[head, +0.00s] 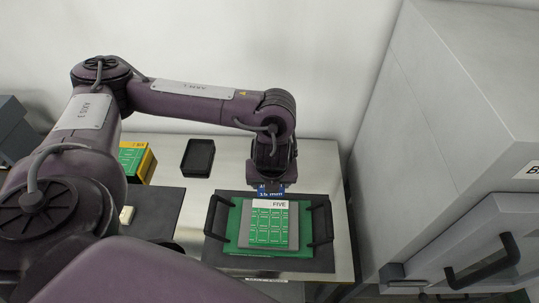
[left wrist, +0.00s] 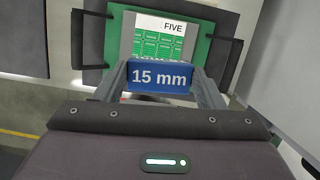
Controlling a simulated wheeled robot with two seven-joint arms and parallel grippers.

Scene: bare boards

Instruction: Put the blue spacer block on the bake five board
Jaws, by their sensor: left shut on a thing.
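The blue spacer block (left wrist: 160,78), marked "15 mm", is held between the two fingers of my left gripper (left wrist: 165,88). In the head view the block (head: 265,189) shows just below the left gripper (head: 270,185), at the far edge of the board labelled FIVE. The FIVE board (head: 246,240) is green with a grey panel of small green boards; it also shows in the left wrist view (left wrist: 119,48). The block overlaps the board's edge in both views; I cannot tell whether they touch. My right gripper is not in view.
The board lies on a dark tray (head: 322,262) with black handles at both sides. A black open box (head: 198,158) and a yellow-green stack (head: 137,160) stand at the back left. Grey cabinets (head: 450,120) with black handles stand close on the right.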

